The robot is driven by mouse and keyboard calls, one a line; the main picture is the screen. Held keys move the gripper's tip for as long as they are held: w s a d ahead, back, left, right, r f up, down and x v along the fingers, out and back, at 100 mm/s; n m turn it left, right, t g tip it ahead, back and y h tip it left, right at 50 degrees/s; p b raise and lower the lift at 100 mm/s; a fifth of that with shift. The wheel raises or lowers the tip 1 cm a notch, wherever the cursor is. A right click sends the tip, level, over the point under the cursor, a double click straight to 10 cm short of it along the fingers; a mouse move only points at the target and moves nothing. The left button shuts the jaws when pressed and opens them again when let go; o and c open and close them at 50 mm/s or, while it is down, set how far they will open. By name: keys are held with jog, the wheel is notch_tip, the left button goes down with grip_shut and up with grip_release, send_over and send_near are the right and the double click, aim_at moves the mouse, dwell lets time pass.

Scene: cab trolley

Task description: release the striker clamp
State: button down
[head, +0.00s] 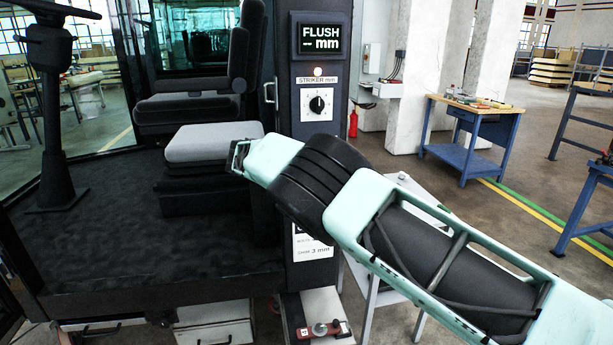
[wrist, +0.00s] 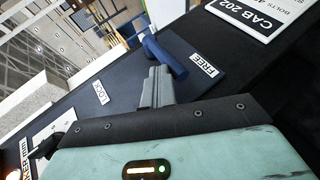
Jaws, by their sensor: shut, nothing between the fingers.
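The clamp's blue lever (wrist: 167,57) shows in the wrist view on a dark panel. Its near end is close to the white FREE label (wrist: 204,66); the LOCK label (wrist: 102,97) is farther off to the left. My gripper (wrist: 158,72) is shut and empty, its grey fingertips right beside the lever. Whether they touch it I cannot tell. In the head view my arm hides the lever and the fingers. The striker dial (head: 317,104) and the FLUSH display (head: 319,38), showing dashes and mm, are on the pillar above.
A white placard reading CAB 202 (wrist: 264,15) is at the wrist view's upper right. In the head view, the cab seat (head: 212,143) is left of the pillar. A grey trolley (head: 405,184) stands behind my arm, and a blue workbench (head: 472,128) stands farther right.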

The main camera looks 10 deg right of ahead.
jog(key=shift+a+f+b, duration=0.2)
jog(key=shift+f+b, duration=0.25)
dwell(0.3)
